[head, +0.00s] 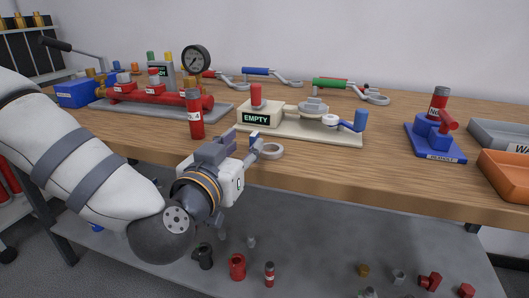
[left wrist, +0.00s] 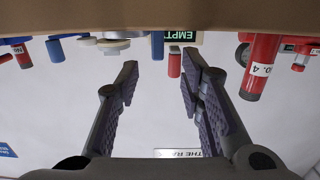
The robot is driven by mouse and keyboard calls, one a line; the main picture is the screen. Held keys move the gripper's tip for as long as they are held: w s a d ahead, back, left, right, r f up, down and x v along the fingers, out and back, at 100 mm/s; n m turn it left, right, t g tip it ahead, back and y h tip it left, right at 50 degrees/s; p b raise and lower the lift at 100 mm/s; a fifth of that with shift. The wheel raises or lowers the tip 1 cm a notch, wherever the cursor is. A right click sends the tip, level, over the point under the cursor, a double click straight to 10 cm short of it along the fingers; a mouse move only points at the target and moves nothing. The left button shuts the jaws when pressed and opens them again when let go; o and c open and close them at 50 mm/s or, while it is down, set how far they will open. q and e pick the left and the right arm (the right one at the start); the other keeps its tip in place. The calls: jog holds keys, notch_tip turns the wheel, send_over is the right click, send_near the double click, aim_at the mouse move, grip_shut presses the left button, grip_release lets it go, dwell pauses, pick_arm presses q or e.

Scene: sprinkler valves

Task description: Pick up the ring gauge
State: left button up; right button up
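A small grey ring (head: 271,151), which looks like the ring gauge, lies flat at the front edge of the wooden bench (head: 330,178). My left gripper (head: 256,144) is just to the left of it at the bench edge, its fingertips close to the ring. I cannot tell whether they touch it. In the left wrist view the two fingers (left wrist: 160,68) are spread apart with nothing between them. I cannot make out the ring there. My right gripper is not in view.
Behind the gripper stands a beige fixture (head: 345,137) with an EMPTY sign (head: 256,118). A red cylinder marked 4 (head: 195,118) stands to its left. A blue stand (head: 434,140) and an orange tray (head: 504,172) are at the right. The bench front between ring and blue stand is clear.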

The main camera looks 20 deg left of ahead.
aim_at(252, 137)
pick_arm(q)
jog(key=w, duration=0.6)
jog(key=shift+w+d+f, duration=0.2)
jog(key=shift+f, duration=0.05)
grip_shut()
